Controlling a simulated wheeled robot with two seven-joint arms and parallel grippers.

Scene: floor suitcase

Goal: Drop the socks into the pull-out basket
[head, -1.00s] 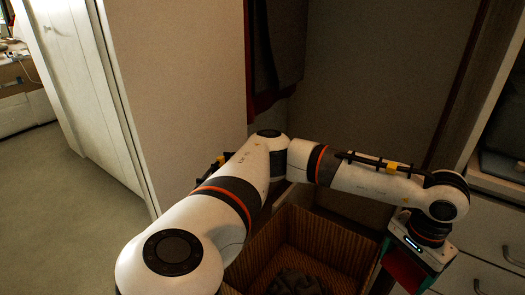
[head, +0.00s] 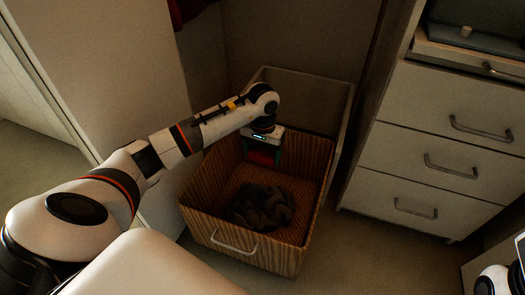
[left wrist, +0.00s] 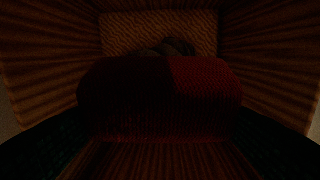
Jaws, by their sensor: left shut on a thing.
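The pull-out basket (head: 222,232) is a woven brown box with a metal handle on its front, pulled out from its cabinet. My left gripper (head: 263,151) is over the back part of the basket, pointing down. It is shut on the red socks (head: 262,157). In the left wrist view the socks (left wrist: 205,95) fill the space between the dark fingers, with the woven walls around them. The socks hang within the basket's outline; whether they touch its wall or bottom, I cannot tell. My right gripper is not in view.
A dark crumpled cloth (head: 262,205) lies on the basket's bottom. White drawers (head: 430,160) with metal handles stand to the right. A pale panel (head: 110,70) stands to the left. Bare floor (head: 345,255) lies in front on the right.

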